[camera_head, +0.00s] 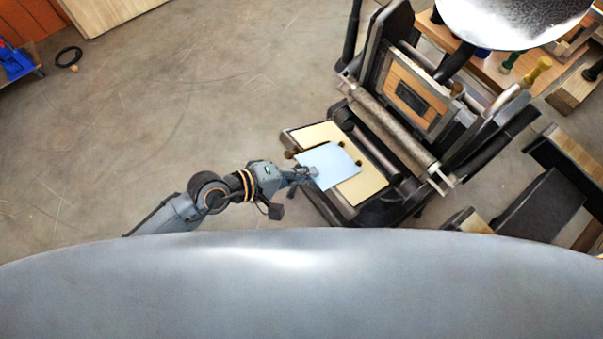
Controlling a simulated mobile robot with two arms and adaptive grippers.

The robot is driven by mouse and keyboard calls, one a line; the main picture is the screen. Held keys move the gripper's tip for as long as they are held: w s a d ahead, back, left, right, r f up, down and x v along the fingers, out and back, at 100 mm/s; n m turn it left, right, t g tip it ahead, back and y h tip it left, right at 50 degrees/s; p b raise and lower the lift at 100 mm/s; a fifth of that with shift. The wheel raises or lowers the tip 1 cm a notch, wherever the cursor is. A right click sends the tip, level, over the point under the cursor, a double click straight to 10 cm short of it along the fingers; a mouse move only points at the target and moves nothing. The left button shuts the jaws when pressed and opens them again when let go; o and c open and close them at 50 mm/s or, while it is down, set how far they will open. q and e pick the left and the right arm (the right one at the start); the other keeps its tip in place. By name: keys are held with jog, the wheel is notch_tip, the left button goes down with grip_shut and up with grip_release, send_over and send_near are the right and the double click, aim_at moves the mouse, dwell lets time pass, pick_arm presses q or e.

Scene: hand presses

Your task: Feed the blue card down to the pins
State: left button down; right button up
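The light blue card (330,163) is over the cream-faced bed (367,188) of the hand press, tilted relative to it. My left gripper (312,172) comes in from the left and is shut on the card's left edge; the fingertips look small from here. Small brass-coloured pins show by the card: one (290,154) at the bed's left edge and one (357,162) near the card's right corner. I cannot tell whether the card touches the pins or the bed. My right gripper is not in view.
The press's rollers (392,128) and upright wooden-framed plate (408,92) stand behind the bed. A round metal disc (510,18) is at the top right. A wooden bench (492,70) with handled tools is behind. The floor on the left is mostly clear.

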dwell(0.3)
pick_arm(q)
jog(key=c, duration=1.4)
grip_release()
jog(key=shift+c, duration=0.2)
jog(key=shift+c, duration=0.4)
jog(key=shift+s+d+p+v, duration=0.1)
jog(key=shift+s+p+v, duration=0.15)
jog(key=shift+v, duration=0.85)
jog(key=shift+s+d+p+v, duration=0.1)
jog(key=shift+s+p+v, duration=0.1)
jog(key=shift+v, duration=0.85)
jog(key=shift+r, duration=0.1)
jog(key=v, duration=0.4)
jog(key=shift+s+d, duration=0.2)
jog(key=shift+s, duration=0.1)
